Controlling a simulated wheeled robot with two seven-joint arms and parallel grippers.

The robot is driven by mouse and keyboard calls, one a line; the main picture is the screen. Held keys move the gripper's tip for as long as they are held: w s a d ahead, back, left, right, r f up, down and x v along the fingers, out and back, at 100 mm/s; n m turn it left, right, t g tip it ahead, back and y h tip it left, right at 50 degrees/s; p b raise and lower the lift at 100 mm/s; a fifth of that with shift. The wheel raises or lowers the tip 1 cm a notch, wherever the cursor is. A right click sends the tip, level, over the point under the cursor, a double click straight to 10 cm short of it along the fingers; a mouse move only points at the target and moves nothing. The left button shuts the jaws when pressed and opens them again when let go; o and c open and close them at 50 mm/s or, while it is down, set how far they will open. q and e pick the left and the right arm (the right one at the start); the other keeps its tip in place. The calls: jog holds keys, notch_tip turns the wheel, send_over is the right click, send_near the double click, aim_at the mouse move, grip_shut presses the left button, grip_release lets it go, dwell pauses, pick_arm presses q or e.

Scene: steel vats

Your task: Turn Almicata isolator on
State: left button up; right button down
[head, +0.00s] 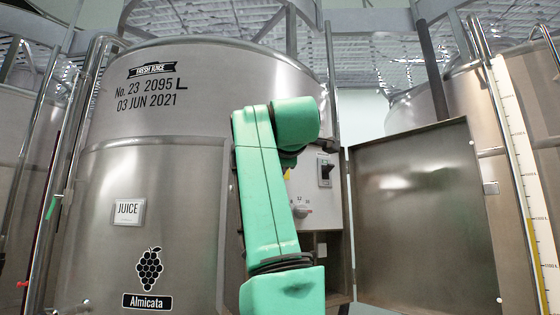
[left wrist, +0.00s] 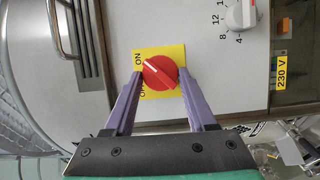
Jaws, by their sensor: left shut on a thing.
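The Almicata vat (head: 165,210) is a steel tank with a grape label on the left in the head view. The isolator is a red rotary knob (left wrist: 160,72) on a yellow plate (left wrist: 173,52) marked ON and OFF, seen in the left wrist view. The white line on the knob slants to the upper left, toward the ON side. My left gripper (left wrist: 159,77) is shut on the knob, one purple finger on each side. In the head view my green arm hides the knob and gripper; only a sliver of yellow shows. My right gripper is not in view.
A white control panel (head: 326,202) carries a black switch (head: 326,171) and a white dial, which also shows in the left wrist view (left wrist: 241,15). The cabinet door (head: 420,220) stands open on the right. A 230 V label (left wrist: 281,73) is near the dial.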

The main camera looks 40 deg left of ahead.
pick_arm(q)
jog(key=o, duration=1.4)
jog(key=shift+c, duration=0.2)
jog(key=b+v, duration=0.4)
jog(key=v, duration=1)
jog(key=shift+b, duration=0.4)
jog(key=shift+s+d+f, duration=0.15)
jog(key=shift+d, duration=0.1)
